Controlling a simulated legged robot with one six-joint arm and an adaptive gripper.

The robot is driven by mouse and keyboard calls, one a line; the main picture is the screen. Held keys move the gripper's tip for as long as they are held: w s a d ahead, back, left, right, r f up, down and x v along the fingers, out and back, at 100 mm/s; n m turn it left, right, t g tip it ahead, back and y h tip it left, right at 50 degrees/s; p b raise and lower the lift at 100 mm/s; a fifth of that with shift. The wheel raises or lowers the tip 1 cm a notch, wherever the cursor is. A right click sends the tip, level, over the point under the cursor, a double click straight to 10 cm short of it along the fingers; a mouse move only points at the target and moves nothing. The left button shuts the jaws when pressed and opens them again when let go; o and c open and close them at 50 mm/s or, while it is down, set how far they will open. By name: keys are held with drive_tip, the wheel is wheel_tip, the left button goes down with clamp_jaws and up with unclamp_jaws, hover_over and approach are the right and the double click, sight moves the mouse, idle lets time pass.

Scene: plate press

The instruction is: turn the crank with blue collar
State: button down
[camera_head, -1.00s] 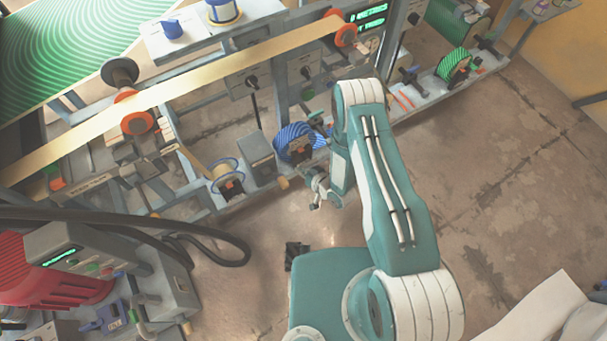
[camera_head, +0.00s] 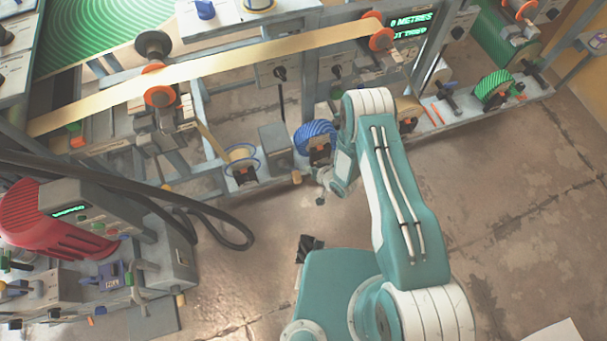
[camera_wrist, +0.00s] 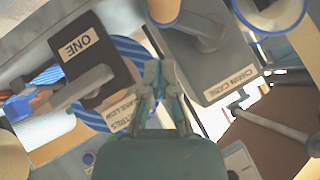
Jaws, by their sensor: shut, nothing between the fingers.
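The crank with the blue collar (camera_wrist: 163,12) appears to be the tan grip ringed in blue at the top of the wrist view, partly cut off. Its grey arm (camera_wrist: 205,32) lies over a grey box marked CHAIN CASE (camera_wrist: 232,83). In the head view a tan grip (camera_head: 297,177) shows low beside the grey box (camera_head: 275,146); its collar is too small to make out. My gripper (camera_wrist: 158,70) is shut and empty, below the crank in the wrist view and apart from it. In the head view my gripper (camera_head: 322,190) is just right of the tan grip.
A blue-striped spool (camera_head: 316,137) stands right of the grey box. In the wrist view a dark block marked ONE (camera_wrist: 83,52) with a grey lever is left of my fingers. Open floor (camera_head: 500,210) lies to the right.

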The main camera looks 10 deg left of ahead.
sight(299, 175)
drive_tip(key=f, duration=0.1)
drive_tip(key=a+f, duration=0.1)
drive_tip(key=s+f, duration=0.1)
drive_tip(key=shift+a+f, duration=0.1)
drive_tip(key=shift+a, duration=0.15)
drive_tip(key=shift+a+f, duration=0.25)
drive_tip(key=shift+a, duration=0.1)
drive_tip(key=shift+d, duration=0.3)
drive_tip(key=shift+a+f, duration=0.2)
drive_tip(key=shift+a, duration=0.05)
drive_tip(key=shift+m+y, duration=0.3)
drive_tip(key=shift+y, duration=0.1)
